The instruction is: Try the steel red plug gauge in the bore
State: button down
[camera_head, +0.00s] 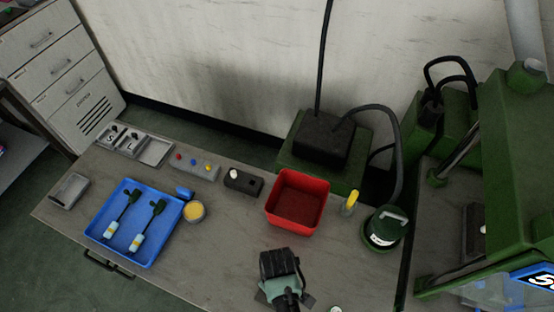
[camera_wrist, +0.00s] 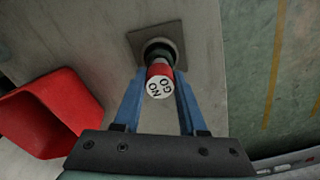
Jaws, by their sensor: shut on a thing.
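My gripper (camera_wrist: 160,73) is shut on the red plug gauge (camera_wrist: 160,70), its blue fingers on either side of it. The gauge's white end face, marked "NO GO", faces the wrist camera. Beyond it, in line with the gauge, a dark round fitting (camera_wrist: 150,46) sits on a square grey plate (camera_wrist: 137,38). The gauge covers the bore, so I cannot tell whether its tip is inside or just above it. In the head view my gripper (camera_head: 281,268) is over the front of the bench, and it hides the gauge there.
A red bin (camera_head: 298,174) stands behind my gripper and shows left in the wrist view (camera_wrist: 45,112). A blue tray (camera_head: 112,255) with two corded parts, a yellow-filled pot (camera_head: 195,211) and a grey block with coloured knobs (camera_head: 193,171) are left. A green press (camera_head: 515,160) stands right.

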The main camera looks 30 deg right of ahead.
jog(key=shift+f, duration=0.5)
dwell(0.8)
jog(key=shift+r+p, duration=0.5)
jog(key=shift+r, duration=0.1)
dwell(0.8)
jog(key=shift+r+p, duration=2.5)
